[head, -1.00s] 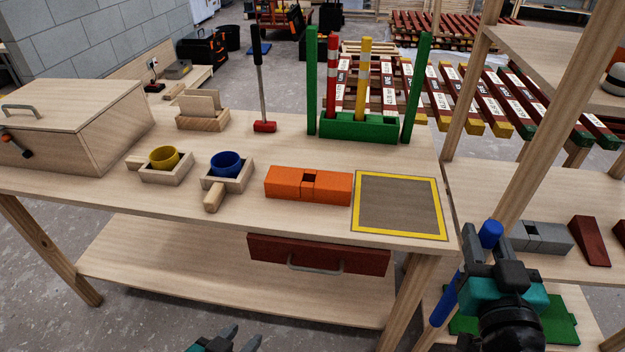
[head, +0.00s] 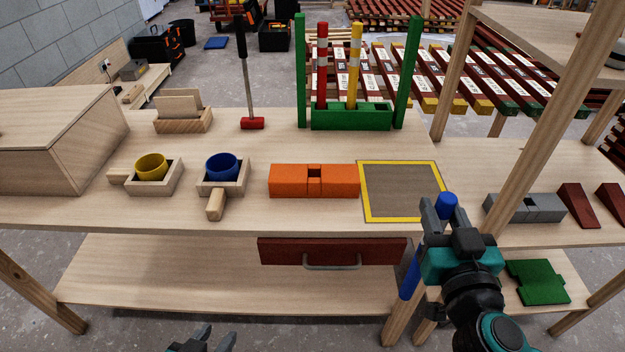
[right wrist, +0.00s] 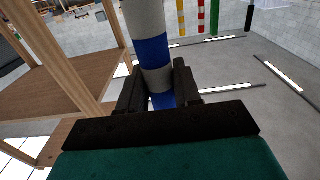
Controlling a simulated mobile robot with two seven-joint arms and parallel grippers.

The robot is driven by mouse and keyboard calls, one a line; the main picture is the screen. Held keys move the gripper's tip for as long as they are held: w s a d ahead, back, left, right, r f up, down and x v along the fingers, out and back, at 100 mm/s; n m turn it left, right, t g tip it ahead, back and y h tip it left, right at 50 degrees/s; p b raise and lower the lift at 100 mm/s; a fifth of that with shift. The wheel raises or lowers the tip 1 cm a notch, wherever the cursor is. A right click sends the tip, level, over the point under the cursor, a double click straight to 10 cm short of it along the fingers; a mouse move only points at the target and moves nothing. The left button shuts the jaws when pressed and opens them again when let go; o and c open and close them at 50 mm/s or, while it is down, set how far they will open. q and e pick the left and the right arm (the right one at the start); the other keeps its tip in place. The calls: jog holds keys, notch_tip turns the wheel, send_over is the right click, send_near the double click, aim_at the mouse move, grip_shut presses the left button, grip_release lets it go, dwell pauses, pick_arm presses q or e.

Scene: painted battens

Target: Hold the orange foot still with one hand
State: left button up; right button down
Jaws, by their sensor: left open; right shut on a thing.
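The orange foot (head: 290,181) lies on the bench, a long block with a square hole in its middle top. No gripper touches it. My left gripper (head: 215,337) is only partly in the head view at the bottom edge, open and empty, low in front of the bench and left of the foot. My right gripper (head: 447,215) is shut on a blue-and-white striped batten (head: 446,200) in front of the bench's right end. The batten's blue and pale bands also show between the fingers in the right wrist view (right wrist: 151,48). The batten tilts in the head view.
A yellow-edged grey mat (head: 402,190) lies right of the foot. A holder with a blue cup (head: 222,166) is to its left. A green rack (head: 350,118) with red and yellow striped battens stands behind. A grey block (head: 525,208) sits on the right shelf.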

jog(key=w+a+r+n+g+y, duration=0.4)
jog(key=w+a+r+n+y, duration=0.2)
jog(key=w+a+r, duration=0.3)
jog(key=w+a+r+n+g+y, duration=0.5)
jog(key=w+a+r+y, duration=0.4)
jog(key=w, duration=0.5)
jog(key=shift+w+a+r+n+y, duration=0.3)
jog(key=shift+w+a+n, duration=0.1)
jog(key=shift+a+n, duration=0.1)
dwell(1.1)
